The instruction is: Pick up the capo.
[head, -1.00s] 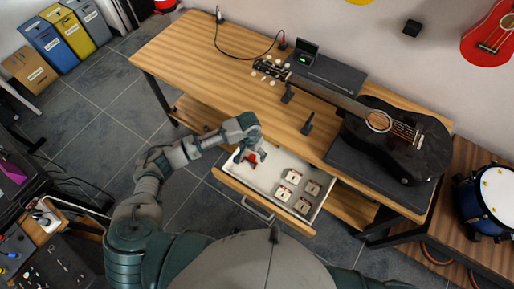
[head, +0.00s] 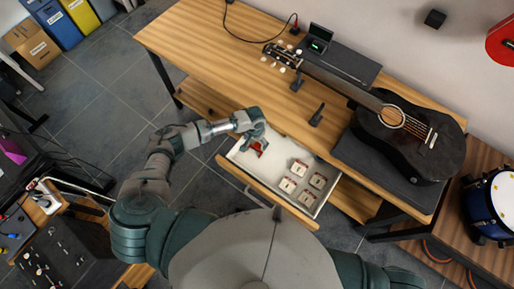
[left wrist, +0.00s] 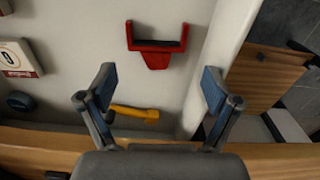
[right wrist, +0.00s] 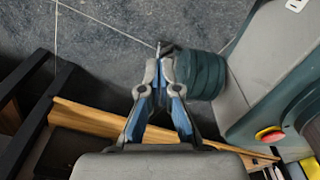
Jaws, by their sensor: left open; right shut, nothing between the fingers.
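The red capo (head: 260,146), a U-shaped piece with a dark inner lining, lies on the white floor of the open drawer (head: 228,159), near its left end. In the left wrist view the capo (left wrist: 157,58) lies ahead of my left gripper (left wrist: 160,86). That gripper is open, with its fingers spread wider than the capo and nothing between them. In the head view my left gripper (head: 256,132) is above the drawer and partly hides the capo. My right gripper (right wrist: 160,72) is shut and empty above the grey floor, away from the drawer.
A yellow piece (left wrist: 134,112) lies in the drawer close to the left finger. Several small white boxes (head: 299,168) fill the drawer's right part. The drawer walls and wooden front (head: 262,192) are close by. A black guitar (head: 425,150) lies on the wooden table (head: 205,50) above.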

